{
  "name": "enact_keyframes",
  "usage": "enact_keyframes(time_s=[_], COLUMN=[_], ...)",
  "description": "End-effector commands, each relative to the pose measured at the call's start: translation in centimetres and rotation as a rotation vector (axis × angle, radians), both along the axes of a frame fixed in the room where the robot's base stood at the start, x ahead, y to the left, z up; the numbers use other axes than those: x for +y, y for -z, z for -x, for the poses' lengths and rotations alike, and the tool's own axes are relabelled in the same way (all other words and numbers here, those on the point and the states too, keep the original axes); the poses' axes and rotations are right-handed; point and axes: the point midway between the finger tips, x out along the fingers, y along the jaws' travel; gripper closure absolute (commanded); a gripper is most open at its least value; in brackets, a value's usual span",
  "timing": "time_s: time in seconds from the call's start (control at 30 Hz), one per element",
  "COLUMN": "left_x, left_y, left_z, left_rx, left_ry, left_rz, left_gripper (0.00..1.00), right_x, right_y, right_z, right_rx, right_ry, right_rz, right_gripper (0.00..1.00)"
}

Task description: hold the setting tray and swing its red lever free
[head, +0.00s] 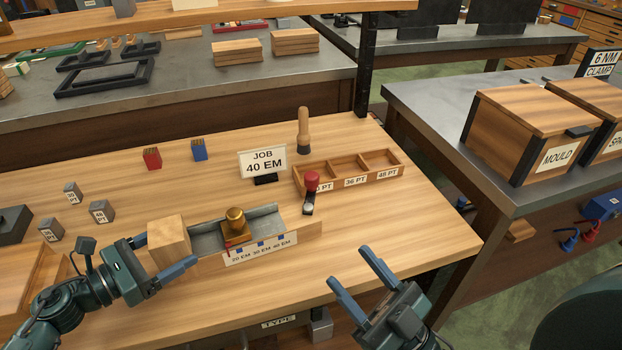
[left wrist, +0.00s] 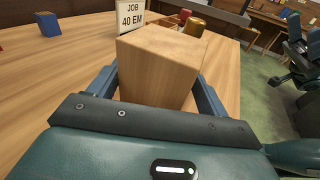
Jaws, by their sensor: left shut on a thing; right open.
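The setting tray (head: 262,218) lies near the front of the bench: a grey metal channel with a wooden front rail marked 20, 30 and 40 EM and a big wooden end block (head: 169,242). A brass knob (head: 235,222) stands on a slider in the channel. My left gripper (head: 160,257) is shut on the end block, a finger on each side; the block fills the left wrist view (left wrist: 160,65). My right gripper (head: 349,267) is open and empty, right of the tray at the bench's front edge.
Behind are a JOB 40 EM sign (head: 263,162), a wooden-handled tool (head: 303,130), and red (head: 152,159) and blue (head: 199,149) blocks. Grey type blocks (head: 102,212) stand left. Bench right of the tray is clear.

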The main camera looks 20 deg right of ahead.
Motion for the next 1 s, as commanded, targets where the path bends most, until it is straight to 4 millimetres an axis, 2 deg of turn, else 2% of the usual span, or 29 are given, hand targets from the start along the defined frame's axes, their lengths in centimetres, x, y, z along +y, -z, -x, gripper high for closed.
enact_keyframes(time_s=[0.1, 0.2, 0.27, 0.47, 0.67, 1.0], left_x=[0.0, 0.0, 0.0, 0.0, 0.0, 0.0], left_y=[0.2, 0.2, 0.2, 0.2, 0.2, 0.2], left_z=[0.0, 0.0, 0.0, 0.0, 0.0, 0.0], left_rx=[0.000, 0.000, 0.000, 0.000, 0.001, 0.001], left_ry=[-0.001, -0.001, -0.001, -0.001, -0.001, -0.001], left_rz=[-0.003, -0.003, -0.003, -0.003, -0.004, -0.004], left_gripper=[0.46, 0.46, 0.46, 0.46, 0.46, 0.46], right_x=[0.0, -0.1, -0.1, -0.3, -1.7, -7.1], right_y=[-3.2, -4.9, -5.1, -2.9, 0.0, 3.7], right_z=[0.8, 1.6, 1.5, -2.3, -7.4, -15.9], right_rx=[-0.222, -0.411, -0.527, -0.808, -1.034, -1.481], right_ry=[-0.141, -0.260, -0.295, -0.091, 0.208, 0.643], right_rz=[-0.010, 0.046, 0.134, 0.553, 0.989, 1.752], right_gripper=[0.49, 0.49, 0.49, 0.49, 0.49, 0.49])
